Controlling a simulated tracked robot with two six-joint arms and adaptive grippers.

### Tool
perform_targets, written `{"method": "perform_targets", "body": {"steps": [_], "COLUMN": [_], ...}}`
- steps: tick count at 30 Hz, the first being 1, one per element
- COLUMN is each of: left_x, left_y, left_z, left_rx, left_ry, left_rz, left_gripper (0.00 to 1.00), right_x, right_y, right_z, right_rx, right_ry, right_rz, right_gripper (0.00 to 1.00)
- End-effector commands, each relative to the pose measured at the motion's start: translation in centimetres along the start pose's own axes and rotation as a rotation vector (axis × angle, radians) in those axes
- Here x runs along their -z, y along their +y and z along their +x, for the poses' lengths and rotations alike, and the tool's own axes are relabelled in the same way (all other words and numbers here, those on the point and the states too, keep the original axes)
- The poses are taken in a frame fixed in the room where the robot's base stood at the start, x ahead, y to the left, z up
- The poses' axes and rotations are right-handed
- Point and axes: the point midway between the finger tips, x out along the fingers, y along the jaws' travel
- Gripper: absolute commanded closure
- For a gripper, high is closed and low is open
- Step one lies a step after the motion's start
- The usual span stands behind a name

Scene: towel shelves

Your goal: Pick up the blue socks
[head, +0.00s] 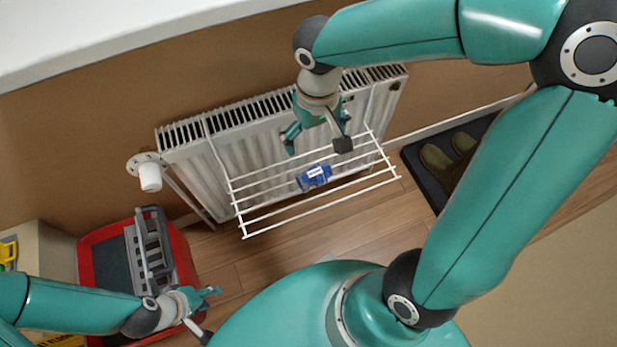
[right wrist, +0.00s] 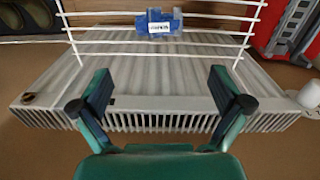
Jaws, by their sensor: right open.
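The blue socks (head: 314,177) lie as a small bundle with a white label on the wire rack (head: 268,219) in front of the radiator. In the right wrist view the blue socks (right wrist: 155,23) rest across the rack's white bars, beyond the fingertips. My right gripper (head: 317,146) is open and empty, above the radiator side of the rack and apart from the socks. Its two fingers also show in the right wrist view (right wrist: 160,85). My left gripper (head: 211,312) is low at the left, away from the rack, with its fingers apart and nothing visible between them.
The white radiator (head: 190,165) stands against the brown wall, with a valve (head: 149,177) at its left end. A red and black case (head: 97,262) stands on the floor at left. A dark mat (head: 412,167) with shoes lies at right. Wooden floor shows below the rack.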

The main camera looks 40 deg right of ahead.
Motion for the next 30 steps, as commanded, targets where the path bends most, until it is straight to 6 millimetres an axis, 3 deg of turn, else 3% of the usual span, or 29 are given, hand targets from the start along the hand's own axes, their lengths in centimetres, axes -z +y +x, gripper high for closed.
{"method": "perform_targets", "body": {"steps": [6, 12, 22, 30], "left_x": [0.0, 0.0, 0.0, 0.0], "left_y": [-0.6, -1.0, -1.2, -1.7], "left_z": [1.6, 2.7, 3.3, 4.8], "left_rx": [0.0, 0.0, 0.0, 0.0], "left_ry": [0.0, 0.0, 0.0, 0.0], "left_rz": [0.0, 0.0, 0.0, 0.0], "left_gripper": [0.6, 0.6, 0.6, 0.6], "right_x": [-0.2, -0.2, -0.2, -0.2], "right_y": [0.1, 0.1, 0.1, 0.2], "right_z": [5.1, 8.8, 10.8, 14.6], "right_rx": [0.0, 0.0, 0.001, 0.001], "right_ry": [-0.007, -0.005, -0.004, -0.006], "right_rz": [0.0, 0.0, 0.001, 0.0], "right_gripper": [0.0, 0.0, 0.0, 0.0]}}
